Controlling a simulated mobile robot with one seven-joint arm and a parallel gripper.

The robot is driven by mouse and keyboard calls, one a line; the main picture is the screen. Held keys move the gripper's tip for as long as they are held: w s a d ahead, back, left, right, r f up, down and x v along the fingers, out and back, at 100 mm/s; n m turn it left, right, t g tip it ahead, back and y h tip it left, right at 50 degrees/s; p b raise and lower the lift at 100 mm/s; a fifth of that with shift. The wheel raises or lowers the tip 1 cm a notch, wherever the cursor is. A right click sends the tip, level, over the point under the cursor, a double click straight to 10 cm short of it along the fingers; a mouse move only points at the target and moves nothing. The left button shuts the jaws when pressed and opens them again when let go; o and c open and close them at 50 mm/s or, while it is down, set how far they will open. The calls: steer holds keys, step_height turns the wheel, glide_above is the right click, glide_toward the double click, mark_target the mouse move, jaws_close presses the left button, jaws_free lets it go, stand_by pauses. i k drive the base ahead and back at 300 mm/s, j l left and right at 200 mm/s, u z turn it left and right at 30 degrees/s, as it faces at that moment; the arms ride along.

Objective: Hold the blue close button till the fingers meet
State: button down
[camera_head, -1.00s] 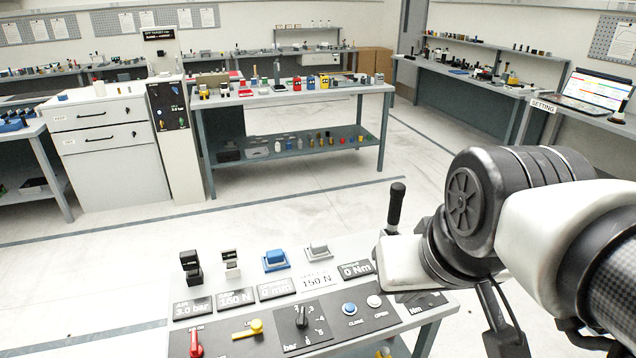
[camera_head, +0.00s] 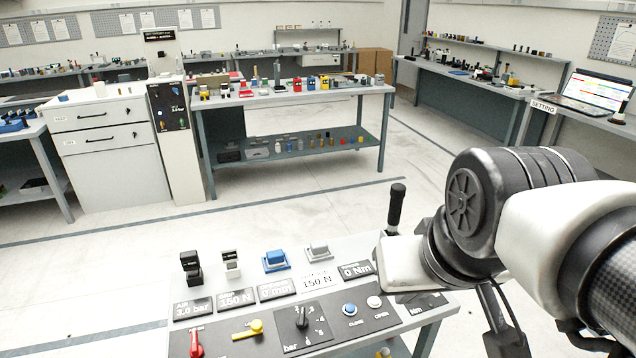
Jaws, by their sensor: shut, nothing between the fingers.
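The blue close button (camera_head: 350,309) is a round button in a pale ring on the dark panel of the near bench. A word that reads as CLOSE sits under it. The white open button (camera_head: 374,301) is just to its right. Nothing touches or covers either button in this view. My arm comes in from the right, and its pale link reaches over the bench's right side, behind the panel. My gripper's fingertips do not show. Whether the blue button is pressed down cannot be told.
The near bench (camera_head: 340,246) carries a red lever (camera_head: 196,345), a yellow lever (camera_head: 248,330), a black bar knob (camera_head: 302,318) and several readout plates. A blue block (camera_head: 275,260) stands behind them. A black handle (camera_head: 396,205) rises beside my arm. Open floor lies beyond.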

mark_target(350, 307)
steer(key=i+j+u, duration=0.1)
steer(key=u, duration=0.25)
steer(key=i+u, duration=0.25)
steer(key=u, duration=0.35)
